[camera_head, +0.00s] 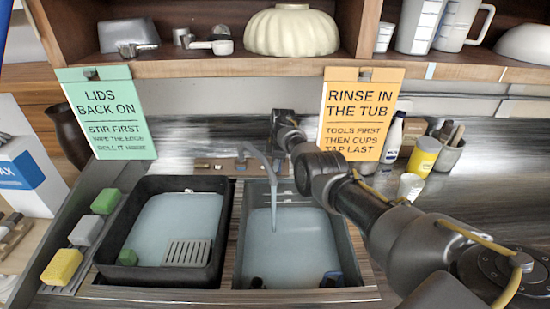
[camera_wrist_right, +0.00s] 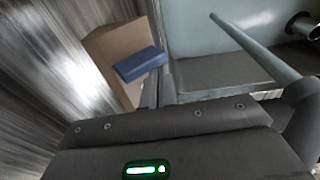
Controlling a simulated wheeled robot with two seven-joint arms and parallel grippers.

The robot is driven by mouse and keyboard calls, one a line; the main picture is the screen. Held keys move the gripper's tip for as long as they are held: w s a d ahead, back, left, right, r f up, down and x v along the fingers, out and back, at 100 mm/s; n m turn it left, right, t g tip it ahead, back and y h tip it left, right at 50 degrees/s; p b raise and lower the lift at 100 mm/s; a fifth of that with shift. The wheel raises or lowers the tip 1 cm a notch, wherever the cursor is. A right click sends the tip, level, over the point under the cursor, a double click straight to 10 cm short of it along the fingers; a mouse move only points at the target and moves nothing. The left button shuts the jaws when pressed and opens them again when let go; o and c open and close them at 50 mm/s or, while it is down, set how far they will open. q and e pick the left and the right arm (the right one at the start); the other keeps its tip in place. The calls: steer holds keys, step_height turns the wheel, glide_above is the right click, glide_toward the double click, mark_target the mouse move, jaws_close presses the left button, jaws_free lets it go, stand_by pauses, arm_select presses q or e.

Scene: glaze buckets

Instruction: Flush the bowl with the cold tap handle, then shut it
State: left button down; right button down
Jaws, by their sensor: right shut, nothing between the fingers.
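The right basin (camera_head: 290,258), the likely bowl, holds pale blue water. A curved grey spout (camera_head: 258,158) reaches over it, and a thin stream (camera_head: 274,212) appears to fall from it. In the right wrist view, a blue lever (camera_wrist_right: 140,65), likely the cold tap handle, sits on a tan block (camera_wrist_right: 112,50). My right gripper (camera_head: 286,128) is behind the basin, right of the spout. It is shut and empty; its fingertips are hard to make out. The lever is apart from the visible gripper housing; I cannot tell whether a fingertip touches it. My left gripper is not in view.
My right arm crosses the counter's right side. A black tub (camera_head: 112,245) with water and a grey grate (camera_head: 188,253) stands left of the basin. An orange sign (camera_head: 360,105) hangs behind. Bottles, a yellow can (camera_head: 424,157) and a cup (camera_head: 411,187) stand right.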

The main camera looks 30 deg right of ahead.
mark_target(279, 169)
steer(key=r, duration=0.2)
steer(key=d+r, duration=0.1)
steer(key=r, duration=0.1)
steer(key=shift+r, duration=0.1)
arm_select(q)
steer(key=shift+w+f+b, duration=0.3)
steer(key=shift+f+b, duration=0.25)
steer(key=shift+b, duration=0.15)
arm_select(e)
step_height(279, 169, up, 6)
steer(key=shift+s+r, duration=0.25)
steer(key=shift+s, duration=0.2)
steer(key=shift+a, duration=0.1)
